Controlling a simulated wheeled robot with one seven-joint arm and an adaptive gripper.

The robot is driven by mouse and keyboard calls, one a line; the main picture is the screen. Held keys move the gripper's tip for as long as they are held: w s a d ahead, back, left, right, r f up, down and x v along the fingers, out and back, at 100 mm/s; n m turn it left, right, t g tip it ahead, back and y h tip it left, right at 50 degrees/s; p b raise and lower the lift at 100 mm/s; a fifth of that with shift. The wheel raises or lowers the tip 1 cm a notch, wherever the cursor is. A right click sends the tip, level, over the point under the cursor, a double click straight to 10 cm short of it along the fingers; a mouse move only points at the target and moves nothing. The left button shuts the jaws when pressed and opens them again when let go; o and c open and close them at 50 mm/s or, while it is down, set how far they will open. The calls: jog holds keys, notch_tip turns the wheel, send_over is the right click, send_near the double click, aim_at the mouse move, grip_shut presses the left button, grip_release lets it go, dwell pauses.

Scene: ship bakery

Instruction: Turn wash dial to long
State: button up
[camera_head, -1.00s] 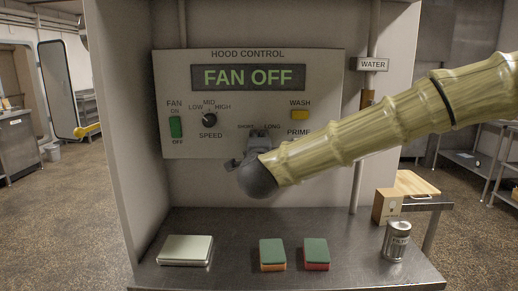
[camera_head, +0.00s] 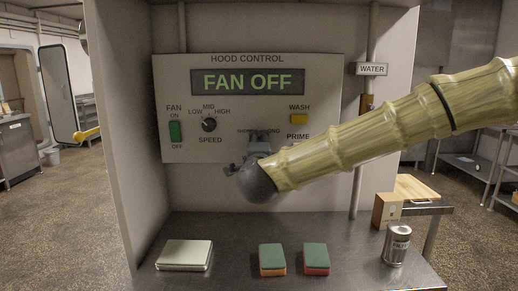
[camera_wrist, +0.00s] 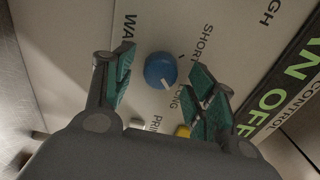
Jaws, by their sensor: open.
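The blue wash dial (camera_wrist: 160,70) shows in the wrist view, with a white pointer line near its lower edge. The SHORT label (camera_wrist: 205,42) is to its upper right and the LONG label (camera_wrist: 188,101) to its lower right. My gripper (camera_wrist: 163,79) is open, with one green-padded finger on each side of the dial. Gaps show between pads and dial; the depth of the fingertips is hard to tell. In the head view my gripper (camera_head: 258,140) is in front of the hood control panel (camera_head: 320,90) and hides the dial.
On the counter (camera_head: 225,235) below are a scale (camera_head: 184,254), two sponges (camera_head: 272,259) (camera_head: 316,258) and a can (camera_head: 396,244).

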jog(key=s, duration=1.1)
jog(key=shift+s, duration=0.4)
